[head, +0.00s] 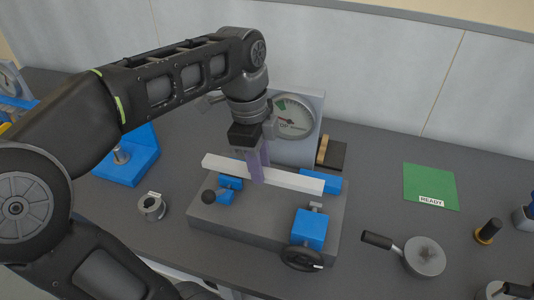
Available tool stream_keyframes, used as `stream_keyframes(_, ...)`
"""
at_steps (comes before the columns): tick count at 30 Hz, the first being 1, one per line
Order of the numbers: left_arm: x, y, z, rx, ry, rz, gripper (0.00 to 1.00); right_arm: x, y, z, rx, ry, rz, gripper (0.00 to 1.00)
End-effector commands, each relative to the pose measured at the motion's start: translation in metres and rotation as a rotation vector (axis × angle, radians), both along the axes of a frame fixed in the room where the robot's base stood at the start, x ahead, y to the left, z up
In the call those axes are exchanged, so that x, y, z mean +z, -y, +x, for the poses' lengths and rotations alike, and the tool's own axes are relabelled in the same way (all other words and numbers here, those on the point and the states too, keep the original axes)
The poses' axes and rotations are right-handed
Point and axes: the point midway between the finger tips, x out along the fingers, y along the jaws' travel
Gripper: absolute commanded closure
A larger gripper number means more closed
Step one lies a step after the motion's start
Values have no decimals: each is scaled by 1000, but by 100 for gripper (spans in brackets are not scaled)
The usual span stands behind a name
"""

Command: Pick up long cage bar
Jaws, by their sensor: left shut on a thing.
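A long pale bar (297,181) lies roughly level across the view, above a grey base block with blue clamp parts. My left gripper (257,170) reaches down from above and is shut on the bar near its middle, with its purple-grey fingers on either side. The bar overlaps the blue parts, and I cannot tell whether it rests on them or is just clear. My right gripper is not in view.
The grey base (225,216) carries a blue block (309,229) and a black handwheel (301,259). A dial gauge (293,119) stands behind. A green READY mat (430,186) lies bare at right. A handled round tool (424,257) lies in front of it.

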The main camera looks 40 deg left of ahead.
Motion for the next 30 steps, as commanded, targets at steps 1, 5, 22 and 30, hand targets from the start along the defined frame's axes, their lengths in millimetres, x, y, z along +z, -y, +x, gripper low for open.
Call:
stream_keyframes(1,-2,5,-12,-2,8,1,100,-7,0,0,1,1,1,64)
stream_keyframes(5,3,15,-43,0,6,0,100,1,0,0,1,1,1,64)
stream_keyframes(22,2,41,-117,0,3,-1,100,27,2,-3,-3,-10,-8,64)
stream_keyframes(30,1,42,-120,0,3,0,100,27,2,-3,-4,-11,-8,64)
